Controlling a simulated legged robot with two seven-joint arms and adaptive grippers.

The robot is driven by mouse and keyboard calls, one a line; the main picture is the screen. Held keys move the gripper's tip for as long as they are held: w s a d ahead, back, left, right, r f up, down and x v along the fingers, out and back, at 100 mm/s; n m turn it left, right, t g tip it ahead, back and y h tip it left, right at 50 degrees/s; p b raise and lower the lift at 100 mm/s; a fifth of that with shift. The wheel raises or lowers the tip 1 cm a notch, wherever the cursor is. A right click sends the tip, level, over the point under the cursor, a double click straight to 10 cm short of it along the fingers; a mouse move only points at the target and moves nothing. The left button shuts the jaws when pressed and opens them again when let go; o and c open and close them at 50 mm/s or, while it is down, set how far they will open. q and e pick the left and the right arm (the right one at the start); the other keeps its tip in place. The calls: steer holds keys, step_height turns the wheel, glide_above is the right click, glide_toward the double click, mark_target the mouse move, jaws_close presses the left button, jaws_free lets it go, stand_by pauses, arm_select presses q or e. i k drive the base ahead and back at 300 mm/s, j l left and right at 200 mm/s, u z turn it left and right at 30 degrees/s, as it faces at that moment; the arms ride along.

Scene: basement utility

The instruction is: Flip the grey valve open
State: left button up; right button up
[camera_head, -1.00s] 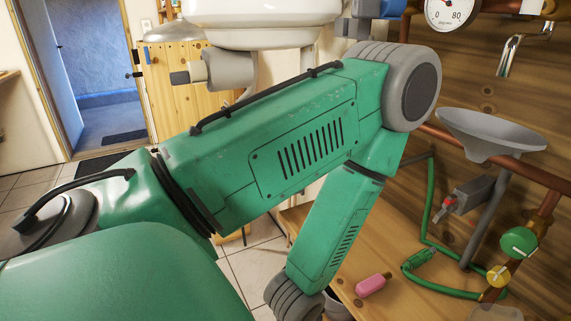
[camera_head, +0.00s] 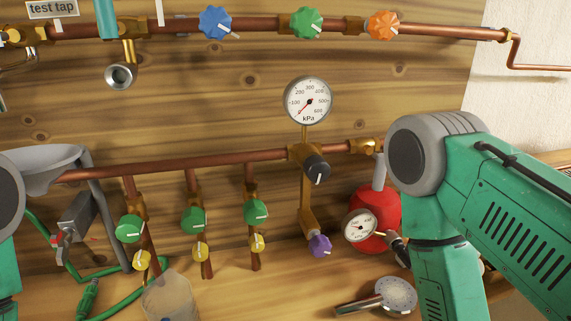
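The grey valve is a dark grey round knob (camera_head: 317,168) with a white pointer line. It sits on brass fittings on the lower copper pipe, below the kPa gauge (camera_head: 308,101). Its pointer line looks close to vertical. My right arm comes in from the right, and its elbow stands to the right of the valve. My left arm shows only at the left edge. Neither gripper is in view, and nothing touches the grey valve.
Green knobs (camera_head: 130,228) and yellow knobs (camera_head: 141,260) are on branch pipes at left; a purple knob (camera_head: 319,245) is below. A red tank (camera_head: 375,212) stands near my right arm. A shower head (camera_head: 396,294) lies on the wooden bench. Blue, green and orange knobs line the upper pipe.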

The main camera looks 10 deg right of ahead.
mark_target(378, 181)
steer(key=k+z, duration=0.1)
steer(key=z, duration=0.85)
steer(key=l+u, duration=0.4)
steer(key=l, duration=0.1)
